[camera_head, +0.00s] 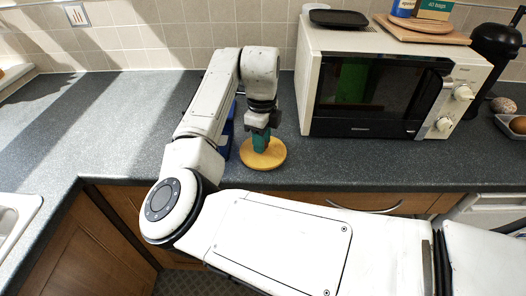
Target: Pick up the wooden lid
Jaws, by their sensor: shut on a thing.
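The wooden lid (263,158) is a round, yellow-brown disc on the grey worktop, left of the microwave. My gripper (261,142) points down at the middle of the lid, with its green fingertips close together there. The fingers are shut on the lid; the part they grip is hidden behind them. The lid looks level, and I cannot tell whether it is clear of the worktop.
A white microwave (385,95) stands close on the right. A blue object (228,139) is partly hidden behind my arm. The worktop (110,125) to the left is clear. A tiled wall (170,40) runs behind.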

